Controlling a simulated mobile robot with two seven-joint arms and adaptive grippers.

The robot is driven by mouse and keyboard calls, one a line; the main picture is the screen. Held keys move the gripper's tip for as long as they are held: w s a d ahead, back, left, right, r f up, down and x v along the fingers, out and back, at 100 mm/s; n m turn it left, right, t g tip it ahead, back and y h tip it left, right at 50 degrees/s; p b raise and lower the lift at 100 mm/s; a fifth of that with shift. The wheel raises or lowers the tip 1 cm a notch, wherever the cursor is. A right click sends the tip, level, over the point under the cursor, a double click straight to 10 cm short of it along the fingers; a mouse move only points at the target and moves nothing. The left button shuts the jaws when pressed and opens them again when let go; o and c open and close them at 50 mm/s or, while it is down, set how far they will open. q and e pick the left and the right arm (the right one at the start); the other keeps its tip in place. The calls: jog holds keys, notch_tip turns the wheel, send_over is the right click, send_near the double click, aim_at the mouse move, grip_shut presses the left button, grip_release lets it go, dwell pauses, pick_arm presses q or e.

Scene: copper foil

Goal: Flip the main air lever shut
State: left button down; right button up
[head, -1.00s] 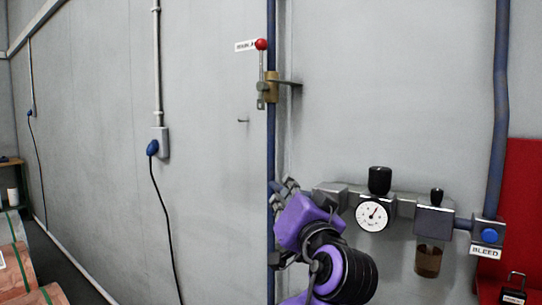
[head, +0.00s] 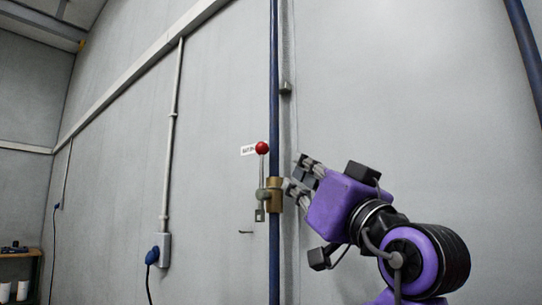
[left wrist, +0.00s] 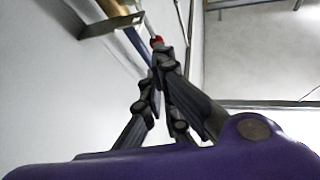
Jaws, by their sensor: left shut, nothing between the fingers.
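The main air lever (head: 262,170) is a grey handle with a red ball knob (head: 261,148), standing upright beside a brass valve (head: 275,194) on the blue vertical pipe. A small white label is behind the knob. My left gripper (head: 294,174) is just right of the pipe, level with the lever's handle, shut and empty. In the left wrist view, the shut fingertips (left wrist: 158,72) appear just below the red knob (left wrist: 157,41). Part of the brass valve (left wrist: 106,8) shows at the top. I cannot tell whether the fingers touch anything. My right gripper is out of view.
The blue pipe (head: 274,90) runs up the grey wall, with a small clip (head: 286,87) above the valve. A small hook (head: 246,232) sticks out lower left. A blue plug (head: 153,256) is farther left. The wall around the lever is otherwise clear.

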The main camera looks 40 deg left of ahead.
pick_arm(q)
jog(key=p, duration=0.2)
send_near(263, 150)
jog(key=p+x, duration=0.1)
jog(key=x, duration=0.5)
jog(key=shift+s+r, duration=0.1)
jog(key=shift+r, duration=0.05)
jog(key=shift+a+r, duration=0.1)
jog(key=shift+a, duration=0.25)
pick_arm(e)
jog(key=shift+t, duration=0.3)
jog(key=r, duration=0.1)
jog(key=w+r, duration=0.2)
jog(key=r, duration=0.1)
pick_arm(q)
jog(key=shift+w, duration=0.25)
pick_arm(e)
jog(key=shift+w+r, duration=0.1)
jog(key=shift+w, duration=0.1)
